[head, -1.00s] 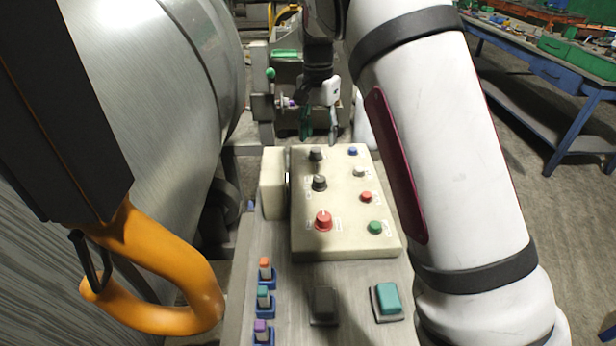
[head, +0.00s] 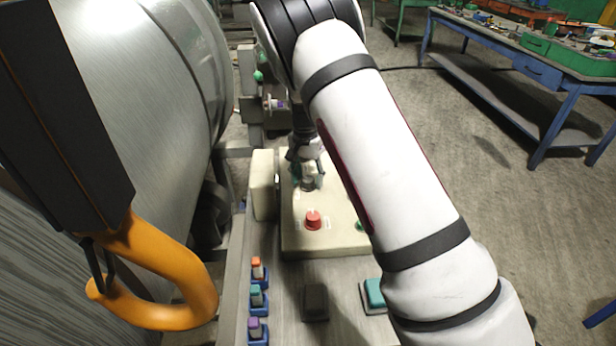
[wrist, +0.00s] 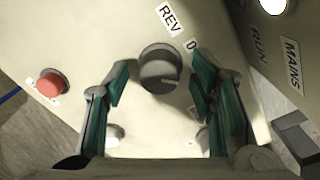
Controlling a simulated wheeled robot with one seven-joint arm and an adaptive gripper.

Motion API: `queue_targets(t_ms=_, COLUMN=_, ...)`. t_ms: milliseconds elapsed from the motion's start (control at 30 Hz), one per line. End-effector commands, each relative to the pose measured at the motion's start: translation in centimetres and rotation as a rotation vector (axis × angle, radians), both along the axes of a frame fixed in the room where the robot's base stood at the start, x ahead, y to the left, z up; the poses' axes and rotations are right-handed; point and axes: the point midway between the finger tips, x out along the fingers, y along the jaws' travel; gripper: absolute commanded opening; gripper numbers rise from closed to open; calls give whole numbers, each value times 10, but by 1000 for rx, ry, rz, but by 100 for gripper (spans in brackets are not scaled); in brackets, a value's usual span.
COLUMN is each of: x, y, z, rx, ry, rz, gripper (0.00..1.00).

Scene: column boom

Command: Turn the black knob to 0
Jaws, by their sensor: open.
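My gripper (wrist: 162,76) is open, with one teal finger on each side of the knob and a visible gap on both sides. In the head view my gripper (head: 306,182) points down over the upper part of the box and hides most of the knob there.
A red knob (head: 313,220) and a partly hidden green button (head: 360,225) are on the box. A red button (wrist: 50,86) is left of my fingers in the wrist view. Small coloured switches (head: 257,295) and a teal switch (head: 375,294) are on the panel in front.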

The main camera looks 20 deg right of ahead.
Motion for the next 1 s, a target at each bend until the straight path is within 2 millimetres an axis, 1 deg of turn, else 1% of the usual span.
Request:
queue_targets(t_ms=233, x=0, y=0, z=-1, rx=0, ry=0, rz=0, gripper=51)
queue_targets(t_ms=267, x=0, y=0, z=-1, rx=0, ry=0, rz=0, gripper=48)
queue_targets(t_ms=300, x=0, y=0, z=-1, rx=0, ry=0, rz=0, gripper=39)
queue_targets(t_ms=367, x=0, y=0, z=-1, rx=0, ry=0, rz=0, gripper=26)
queue_targets(t_ms=400, x=0, y=0, z=-1, rx=0, ry=0, rz=0, gripper=17)
queue_targets(t_ms=467, x=0, y=0, z=-1, rx=0, ry=0, rz=0, gripper=3)
queue_targets(t_ms=767, x=0, y=0, z=-1, rx=1, ry=1, rz=21, gripper=2)
queue_targets(t_ms=1000, x=0, y=0, z=-1, rx=2, ry=-1, rz=131, gripper=2)
